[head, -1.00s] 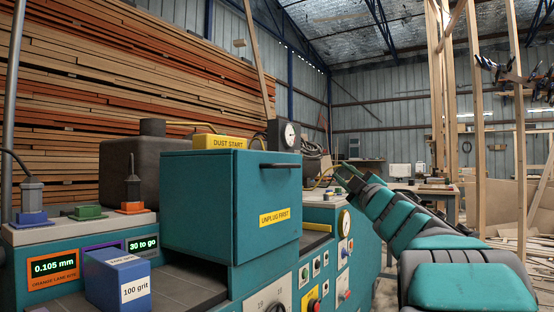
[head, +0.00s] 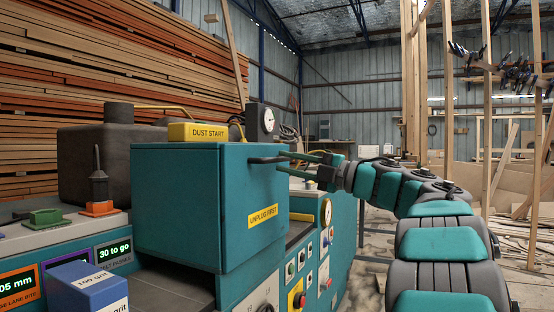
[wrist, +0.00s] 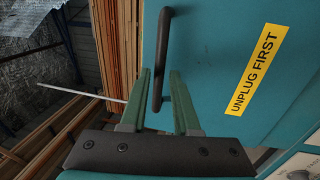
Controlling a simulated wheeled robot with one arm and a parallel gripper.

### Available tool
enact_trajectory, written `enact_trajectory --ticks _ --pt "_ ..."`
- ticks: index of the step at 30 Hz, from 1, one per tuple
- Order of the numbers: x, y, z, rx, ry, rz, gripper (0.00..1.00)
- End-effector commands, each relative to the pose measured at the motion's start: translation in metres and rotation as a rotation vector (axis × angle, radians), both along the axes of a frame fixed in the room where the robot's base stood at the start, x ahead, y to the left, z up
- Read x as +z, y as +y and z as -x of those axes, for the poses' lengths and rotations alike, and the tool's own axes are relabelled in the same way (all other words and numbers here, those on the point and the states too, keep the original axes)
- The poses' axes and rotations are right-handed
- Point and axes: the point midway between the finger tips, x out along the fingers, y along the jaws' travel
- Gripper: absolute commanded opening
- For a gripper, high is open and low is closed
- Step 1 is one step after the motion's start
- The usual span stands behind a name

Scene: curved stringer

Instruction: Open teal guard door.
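The teal guard door (head: 252,190) is the front face of a boxy teal hood and looks shut. It carries a yellow "UNPLUG FIRST" label (head: 262,216) and a dark bar handle (head: 264,160) near its top. My gripper (head: 284,162) reaches in from the right at the handle, with its two green fingers apart. In the wrist view the handle (wrist: 158,85) lies between the spread fingers of my gripper (wrist: 160,74), with small gaps showing. The door (wrist: 220,55) fills the right side there. I cannot tell whether a finger touches the handle.
A yellow "DUST START" box (head: 198,132) and a round gauge (head: 268,120) stand on or behind the hood. A blue grit block (head: 88,288) sits at front left. A control panel with buttons (head: 298,300) lies below the door. Wooden posts stand at right.

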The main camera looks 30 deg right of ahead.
Motion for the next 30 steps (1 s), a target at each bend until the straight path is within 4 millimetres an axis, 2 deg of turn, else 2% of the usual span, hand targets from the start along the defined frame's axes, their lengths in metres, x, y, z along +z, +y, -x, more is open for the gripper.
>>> enact_trajectory --ticks 7,17,25,30 --pt "0.006 0.016 -0.021 -0.001 -0.001 -0.001 0.30" --pt "0.006 0.018 -0.024 -0.002 -0.001 -0.002 0.30" --pt "0.006 0.018 -0.024 -0.002 -0.001 -0.002 0.00" --pt "0.006 0.018 -0.024 -0.002 -0.001 -0.002 0.00"
